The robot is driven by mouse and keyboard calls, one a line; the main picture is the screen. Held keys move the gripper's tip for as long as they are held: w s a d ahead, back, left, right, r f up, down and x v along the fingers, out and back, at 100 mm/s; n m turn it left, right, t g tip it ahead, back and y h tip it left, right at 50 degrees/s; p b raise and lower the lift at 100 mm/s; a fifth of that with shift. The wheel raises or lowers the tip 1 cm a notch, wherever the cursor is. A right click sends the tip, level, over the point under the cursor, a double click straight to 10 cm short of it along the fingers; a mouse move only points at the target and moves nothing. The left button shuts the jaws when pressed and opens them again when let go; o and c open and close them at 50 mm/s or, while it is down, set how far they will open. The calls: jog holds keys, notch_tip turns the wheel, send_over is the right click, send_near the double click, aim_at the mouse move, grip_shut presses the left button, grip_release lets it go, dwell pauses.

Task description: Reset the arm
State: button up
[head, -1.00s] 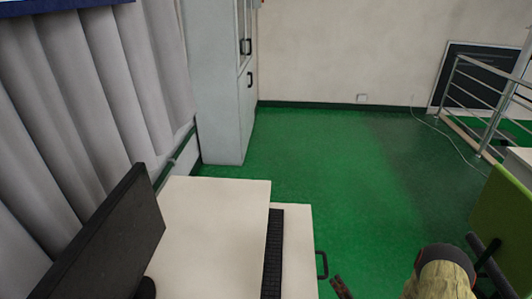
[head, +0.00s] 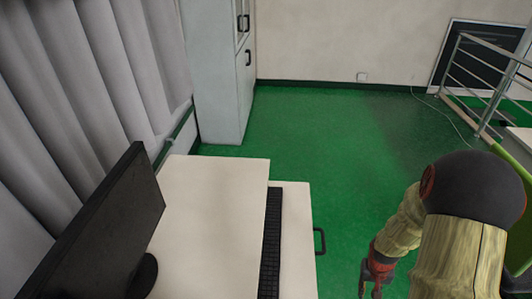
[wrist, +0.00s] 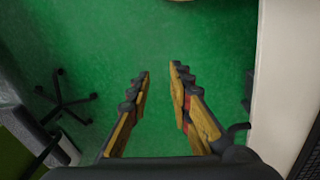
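My gripper (wrist: 160,78) is in the middle of the wrist view. Its two yellow and black fingers stand apart with only green floor between them, so it is open and empty. In the head view my arm rises at the lower right, and my gripper (head: 372,284) hangs at the bottom, over the floor just right of the desk. Its fingertips are partly cut off by the frame's lower edge there.
A white desk (head: 212,205) with a black monitor (head: 95,235) and keyboard (head: 270,240) stands at left. A grey cabinet (head: 212,70) is behind it. A black office chair base (wrist: 62,100) is left of my gripper. Green floor (head: 320,130) is free ahead. A metal railing (head: 480,75) stands far right.

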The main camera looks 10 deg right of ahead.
jog(key=a+r+n+t, duration=0.2)
jog(key=a+r, duration=0.6)
jog(key=r, duration=0.4)
jog(key=s+a+r+n+t, duration=0.1)
jog(key=a+r+n+t, duration=0.1)
jog(key=a+r, duration=0.6)
jog(key=s+a+r+n+t+y, duration=0.1)
jog(key=a+r, duration=0.8)
jog(key=r, duration=0.8)
jog(key=shift+r+n+t, duration=0.15)
jog(key=shift+n+t, duration=0.25)
jog(key=shift+d, duration=0.1)
